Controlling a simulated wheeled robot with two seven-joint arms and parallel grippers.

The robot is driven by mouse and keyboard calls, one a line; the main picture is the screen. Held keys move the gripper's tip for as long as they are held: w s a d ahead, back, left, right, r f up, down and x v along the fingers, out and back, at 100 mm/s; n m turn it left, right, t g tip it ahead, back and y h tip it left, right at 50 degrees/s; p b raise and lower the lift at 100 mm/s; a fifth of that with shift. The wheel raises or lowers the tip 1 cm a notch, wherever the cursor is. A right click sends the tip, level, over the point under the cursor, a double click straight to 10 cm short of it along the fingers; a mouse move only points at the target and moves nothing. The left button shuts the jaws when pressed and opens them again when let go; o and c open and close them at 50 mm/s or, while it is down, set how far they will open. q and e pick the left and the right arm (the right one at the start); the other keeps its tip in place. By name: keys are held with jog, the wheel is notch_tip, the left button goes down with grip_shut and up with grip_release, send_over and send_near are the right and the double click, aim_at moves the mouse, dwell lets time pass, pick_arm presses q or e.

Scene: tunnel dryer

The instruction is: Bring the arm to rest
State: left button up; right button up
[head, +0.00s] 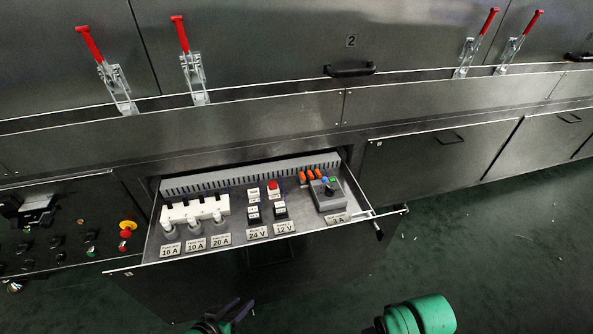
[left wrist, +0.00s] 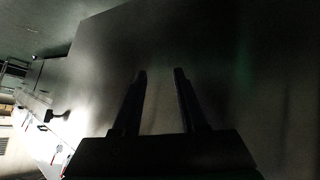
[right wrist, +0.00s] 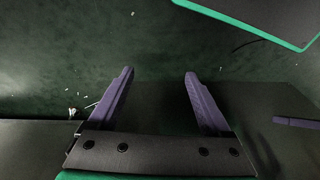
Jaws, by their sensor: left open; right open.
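My left gripper (head: 236,312) shows at the bottom edge of the head view, in front of the open drawer and apart from it. In the left wrist view (left wrist: 160,74) its two dark fingers stand apart with nothing between them, facing a dark, plain panel. My right gripper (right wrist: 159,75) shows in the right wrist view with its purple fingers spread and empty, over dark green floor and a dark surface. I cannot make it out in the head view, where a green and black part of my own body shows at the bottom right.
An open drawer (head: 152,248) with labelled fuses, switches and a small grey box (head: 328,195) juts out from the machine. Left of it is a control panel (head: 70,235) with knobs. Red-handled clamps (head: 193,75) line the machine above. The green floor (head: 480,250) at right is clear.

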pick_arm(q)
jog(key=s+a+r+m+g+y, duration=0.1)
jog(key=s+a+r+g+y, duration=0.2)
jog(key=s+a+r+g, duration=0.3)
jog(key=s+a+f+g+p, duration=0.1)
jog(key=s+a+f+p, duration=0.1)
jog(key=s+p, duration=0.6)
jog(key=s+a+f+g+y+p, duration=0.1)
jog(key=s+p, duration=0.8)
jog(key=p, duration=1)
jog(key=shift+a+f+m, duration=0.3)
jog(key=shift+a+f, duration=0.35)
jog(key=shift+a, duration=0.15)
pick_arm(e)
jog(key=s+d+f, duration=0.1)
jog(key=s+d, duration=0.1)
jog(key=s, duration=0.6)
jog(key=s+d+f+h, duration=0.1)
jog(key=s+d, duration=0.2)
jog(key=s, duration=0.5)
jog(key=shift+s+d+f+g, duration=0.3)
jog(key=shift+d+g, duration=0.05)
jog(key=shift+g, duration=0.05)
